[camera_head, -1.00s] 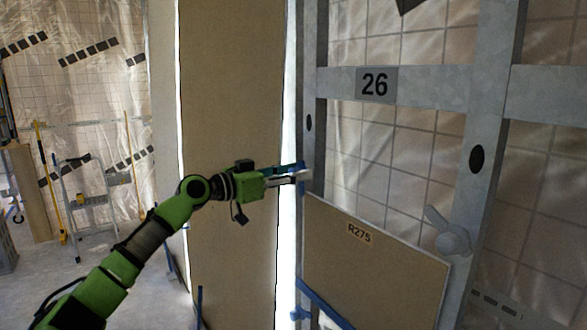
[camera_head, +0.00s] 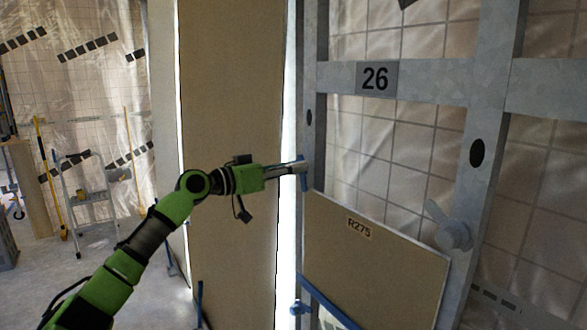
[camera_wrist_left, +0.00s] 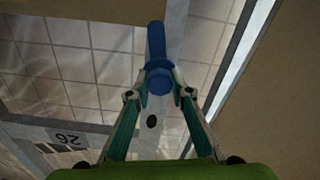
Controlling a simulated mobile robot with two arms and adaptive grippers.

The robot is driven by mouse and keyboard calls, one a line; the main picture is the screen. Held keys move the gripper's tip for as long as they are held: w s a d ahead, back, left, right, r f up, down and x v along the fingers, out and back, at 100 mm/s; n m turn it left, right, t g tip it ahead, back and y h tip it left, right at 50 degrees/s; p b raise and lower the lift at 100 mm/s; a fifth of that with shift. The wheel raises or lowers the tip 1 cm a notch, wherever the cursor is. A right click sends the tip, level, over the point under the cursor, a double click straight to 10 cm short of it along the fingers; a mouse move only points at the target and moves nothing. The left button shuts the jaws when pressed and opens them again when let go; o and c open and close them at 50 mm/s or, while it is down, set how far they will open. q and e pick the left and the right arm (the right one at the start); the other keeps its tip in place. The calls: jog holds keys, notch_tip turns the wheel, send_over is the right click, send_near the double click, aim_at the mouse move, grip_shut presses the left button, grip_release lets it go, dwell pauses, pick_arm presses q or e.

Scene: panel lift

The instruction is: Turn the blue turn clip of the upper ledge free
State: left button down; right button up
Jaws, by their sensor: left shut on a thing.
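The blue turn clip (camera_wrist_left: 157,76) shows in the left wrist view, its bar pointing up in the picture from a round hub between my fingertips. In the head view the clip (camera_head: 304,173) is a small blue piece on the metal stud, at the upper left corner of the panel R275. My left gripper (camera_head: 300,168) reaches it from the left and is shut on it; the fingertips (camera_wrist_left: 160,70) close around the hub in the left wrist view. The panel R275 (camera_head: 375,262) leans tilted, with its lower edge by a blue ledge (camera_head: 326,303). My right gripper is not in view.
A grey wing knob (camera_head: 448,228) sits on the right stud beside the panel. A metal crossbar carries the label 26 (camera_head: 376,78). A tall tan board (camera_head: 230,100) stands left of the frame, behind my arm. A stepladder (camera_head: 88,205) stands far left.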

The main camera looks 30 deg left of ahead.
pick_arm(q)
jog(key=n, duration=0.4)
jog(key=shift+r+n+p, duration=0.1)
jog(key=shift+n+p, duration=0.2)
jog(key=n+p, duration=0.2)
jog(key=n, duration=0.3)
jog(key=shift+a, duration=0.1)
jog(key=n+p, duration=0.2)
jog(key=n, duration=0.2)
jog(key=n+p, duration=0.3)
jog(key=shift+n, duration=0.3)
jog(key=shift+n+p, duration=0.5)
jog(key=shift+n, duration=0.3)
jog(key=shift+f+n+p, duration=0.25)
jog(key=shift+n+p, duration=0.35)
jog(key=shift+n, duration=0.9)
jog(key=c, duration=1.8)
grip_release()
jog(key=shift+f, duration=0.1)
